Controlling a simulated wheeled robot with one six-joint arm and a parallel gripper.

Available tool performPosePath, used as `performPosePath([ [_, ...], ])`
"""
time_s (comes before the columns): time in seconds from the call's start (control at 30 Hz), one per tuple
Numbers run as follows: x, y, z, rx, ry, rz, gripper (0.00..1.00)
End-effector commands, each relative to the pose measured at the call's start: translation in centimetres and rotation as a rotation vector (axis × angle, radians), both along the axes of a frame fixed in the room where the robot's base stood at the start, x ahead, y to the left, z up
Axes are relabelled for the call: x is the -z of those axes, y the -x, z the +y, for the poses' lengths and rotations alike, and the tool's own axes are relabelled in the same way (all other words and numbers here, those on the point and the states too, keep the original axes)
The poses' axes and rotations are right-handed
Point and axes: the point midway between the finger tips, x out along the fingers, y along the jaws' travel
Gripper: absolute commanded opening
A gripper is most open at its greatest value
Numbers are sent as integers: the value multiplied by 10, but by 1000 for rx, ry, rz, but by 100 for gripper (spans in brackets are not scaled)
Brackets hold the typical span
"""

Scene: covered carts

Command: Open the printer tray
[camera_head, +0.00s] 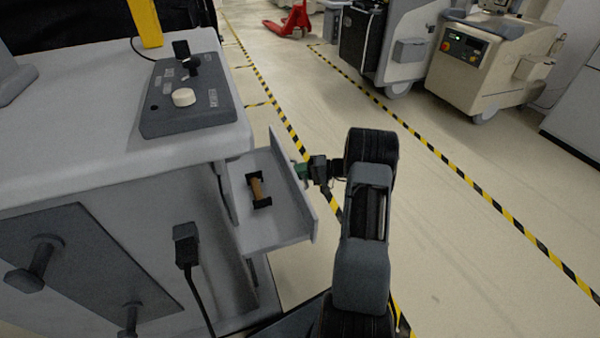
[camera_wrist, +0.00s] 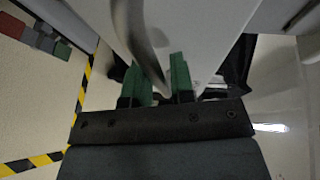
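The printer tray (camera_head: 285,222) is a grey drawer standing out from the side of a light grey cart. Its front panel (camera_head: 293,178) faces right, and the inside is visible from above. My gripper (camera_head: 302,171) is at the outer face of that panel, with a green finger beside it. In the wrist view, the two green fingers of my gripper (camera_wrist: 160,82) stand apart. A curved, pale handle-like strip (camera_wrist: 157,62) on the grey panel runs down between them. Whether the fingers press on it is not clear.
A brown roll (camera_head: 257,189) in black holders lies inside the tray. A dark control panel (camera_head: 190,100) is on the cart top. A black plug and cable (camera_head: 186,245) hang on the cart's side. Beige machines (camera_head: 480,65) stand at the back right; the taped floor (camera_head: 460,240) is clear.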

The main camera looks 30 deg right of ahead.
Motion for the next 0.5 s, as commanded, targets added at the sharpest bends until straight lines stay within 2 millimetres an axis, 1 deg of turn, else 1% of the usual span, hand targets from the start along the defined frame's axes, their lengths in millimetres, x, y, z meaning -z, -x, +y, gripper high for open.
performPosePath([
  [0.13,-1,2,-4,2,0,0,23],
  [0.27,-5,10,-17,3,0,-1,23],
  [0.5,-15,36,-58,4,0,0,23],
])
